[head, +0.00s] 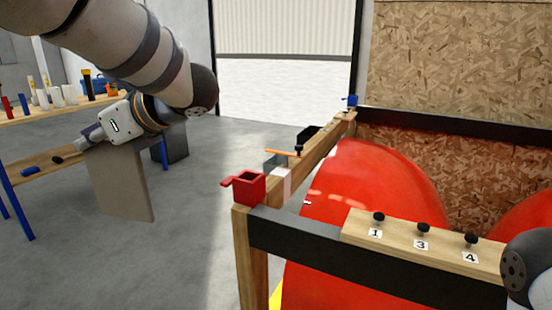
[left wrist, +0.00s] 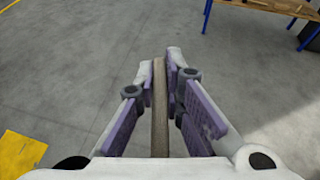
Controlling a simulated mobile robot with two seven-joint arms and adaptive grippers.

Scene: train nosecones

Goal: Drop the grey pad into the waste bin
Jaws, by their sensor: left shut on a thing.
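My left gripper (head: 92,137) is shut on the flat grey pad (head: 125,185), which hangs below it on edge over the floor. In the left wrist view, the pad (left wrist: 160,110) shows edge-on as a thin strip between the two purple-lined fingers (left wrist: 168,62). A dark grey box (head: 172,142) stands on the floor behind the pad; it may be the waste bin. The pad and my arm hide part of it, and its opening cannot be made out. My right gripper is not in view.
A wooden workbench (head: 48,110) with blue legs and several bottles and cups stands at the left. A wood and black frame (head: 290,240) with a red holder (head: 246,187) surrounds red nosecones (head: 365,195) at the right. The grey floor between is clear.

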